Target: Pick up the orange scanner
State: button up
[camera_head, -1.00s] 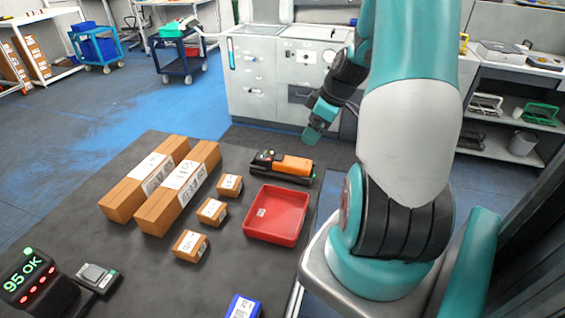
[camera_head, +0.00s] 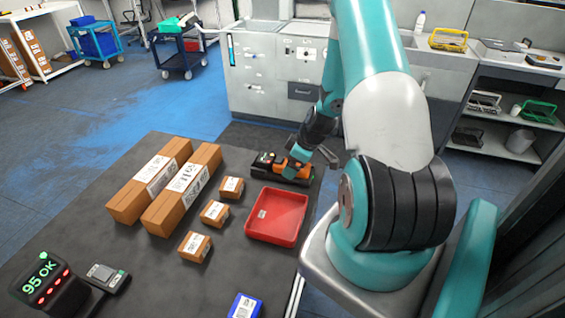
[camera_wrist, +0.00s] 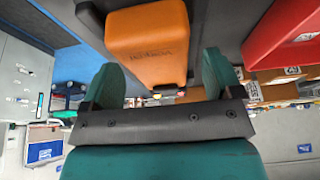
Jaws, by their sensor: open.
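The orange scanner (camera_head: 272,169), with a black end and an orange body, lies at the far edge of the dark table, behind the red tray (camera_head: 249,229). In the wrist view the orange scanner (camera_wrist: 148,45) fills the upper middle, just beyond my fingers. My gripper (camera_wrist: 160,80) is open, its two teal fingers apart with the scanner's near end between or just ahead of them; I cannot tell if they touch it. In the head view my gripper (camera_head: 297,160) is at the scanner's right part and partly covers it.
The red tray also shows in the wrist view (camera_wrist: 270,45), close to the right finger. Two long cardboard boxes (camera_head: 128,207) (camera_head: 160,217) and several small boxes (camera_head: 231,188) lie left. A display reading 95 OK (camera_head: 45,280) and a blue box (camera_head: 244,306) are nearer.

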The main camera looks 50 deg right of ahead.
jog(key=shift+f, duration=0.15)
jog(key=c, duration=1.1)
jog(key=shift+c, duration=0.2)
